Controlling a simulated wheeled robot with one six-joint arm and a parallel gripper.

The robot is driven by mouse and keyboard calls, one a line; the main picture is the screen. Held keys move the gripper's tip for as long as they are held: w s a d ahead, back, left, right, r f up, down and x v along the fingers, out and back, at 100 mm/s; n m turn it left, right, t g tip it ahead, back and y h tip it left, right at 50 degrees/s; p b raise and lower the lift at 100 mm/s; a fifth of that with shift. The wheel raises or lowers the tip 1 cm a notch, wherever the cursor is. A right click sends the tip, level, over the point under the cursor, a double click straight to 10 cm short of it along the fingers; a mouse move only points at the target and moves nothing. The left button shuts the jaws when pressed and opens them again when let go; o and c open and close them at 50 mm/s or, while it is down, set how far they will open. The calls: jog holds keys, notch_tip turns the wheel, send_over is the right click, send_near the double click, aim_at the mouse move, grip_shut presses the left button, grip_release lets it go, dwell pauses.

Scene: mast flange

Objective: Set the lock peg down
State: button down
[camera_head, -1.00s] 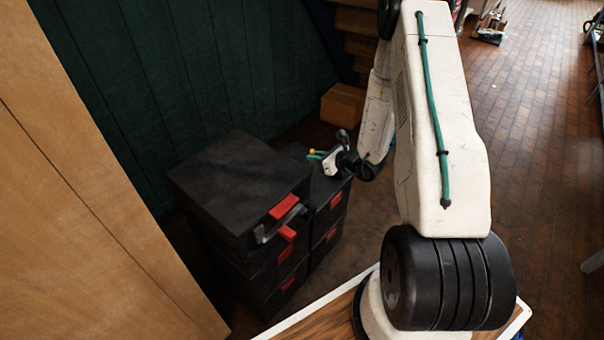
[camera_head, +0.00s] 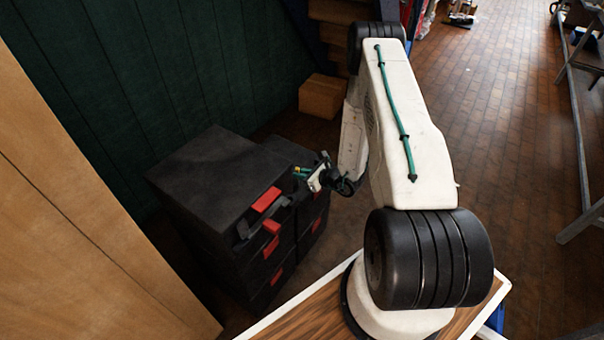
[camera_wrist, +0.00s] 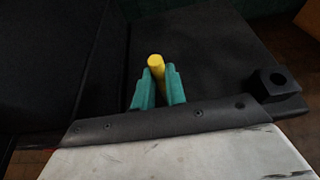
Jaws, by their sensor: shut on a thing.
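The lock peg (camera_wrist: 157,66) is a yellow rod with a rounded end, seen in the wrist view between the two green fingers of my gripper (camera_wrist: 158,87). The gripper is shut on it, and the fingers hide its lower part. In the head view my gripper (camera_head: 300,172) is small, beside the taller black case stack and over the lower one. The lower black case top (camera_wrist: 215,45) lies beyond the peg in the wrist view. I cannot tell whether the peg touches it.
The taller stack of black cases (camera_head: 205,180) with red latches (camera_head: 266,199) stands left of my gripper. A cardboard box (camera_head: 320,96) lies behind on the floor. A green wall (camera_head: 130,70) closes the back, and a wooden panel (camera_head: 70,210) stands at left.

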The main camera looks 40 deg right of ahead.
jog(key=shift+f, duration=0.1)
jog(key=c, duration=1.5)
grip_release()
jog(key=shift+o, duration=0.2)
jog(key=shift+s+d+r, duration=0.15)
jog(key=shift+s+r, duration=0.15)
jog(key=shift+r, duration=0.05)
jog(key=v, duration=1.1)
jog(key=shift+s+r, duration=0.1)
